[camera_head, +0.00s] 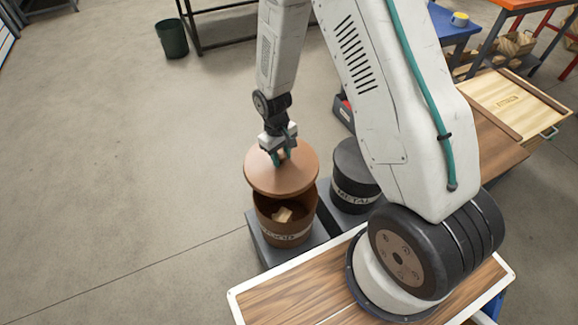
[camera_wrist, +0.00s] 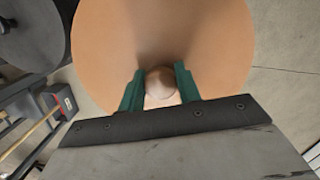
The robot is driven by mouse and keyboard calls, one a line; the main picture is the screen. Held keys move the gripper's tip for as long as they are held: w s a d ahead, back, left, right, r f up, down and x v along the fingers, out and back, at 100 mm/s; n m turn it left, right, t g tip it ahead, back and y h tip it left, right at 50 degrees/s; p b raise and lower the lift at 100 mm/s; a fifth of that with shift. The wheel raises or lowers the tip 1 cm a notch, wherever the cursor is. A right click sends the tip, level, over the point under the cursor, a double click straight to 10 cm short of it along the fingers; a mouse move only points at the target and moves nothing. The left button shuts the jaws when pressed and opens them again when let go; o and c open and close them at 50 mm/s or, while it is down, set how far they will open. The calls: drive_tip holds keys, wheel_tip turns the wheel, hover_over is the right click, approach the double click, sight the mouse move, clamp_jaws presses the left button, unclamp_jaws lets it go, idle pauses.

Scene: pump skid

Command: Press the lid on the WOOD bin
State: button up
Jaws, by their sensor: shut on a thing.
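The WOOD bin (camera_head: 286,226) is a brown round bin with a WOOD label, standing on a grey block. Its mouth is partly uncovered, and pale wood pieces (camera_head: 282,215) show inside. The round tan lid (camera_head: 268,180) is above the bin, set toward the back, and tilted or raised off the rim; whether it touches the rim is not clear. My gripper (camera_head: 282,155) is shut on the lid's knob. In the wrist view the green fingers (camera_wrist: 160,90) stand either side of the round knob (camera_wrist: 160,82), with the lid (camera_wrist: 215,45) filling the space behind.
A dark METAL bin (camera_head: 354,190) with its lid on stands just right of the WOOD bin. A red and black box (camera_head: 343,110) lies behind it. A wooden-topped table (camera_head: 290,300) is in front. The floor to the left is clear.

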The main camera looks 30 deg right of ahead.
sight(286, 173)
drive_tip(key=shift+n, duration=0.9)
drive_tip(key=s+f, duration=0.3)
drive_tip(key=s, duration=0.1)
drive_tip(key=shift+a+f, duration=0.15)
drive_tip(key=shift+a, duration=0.2)
wheel_tip(286, 173, down, 6)
drive_tip(key=shift+f, duration=0.1)
drive_tip(key=shift+s, duration=0.15)
drive_tip(key=shift+f, duration=0.15)
idle(1.2)
drive_tip(key=o, duration=1.6)
drive_tip(key=shift+r, duration=3.55)
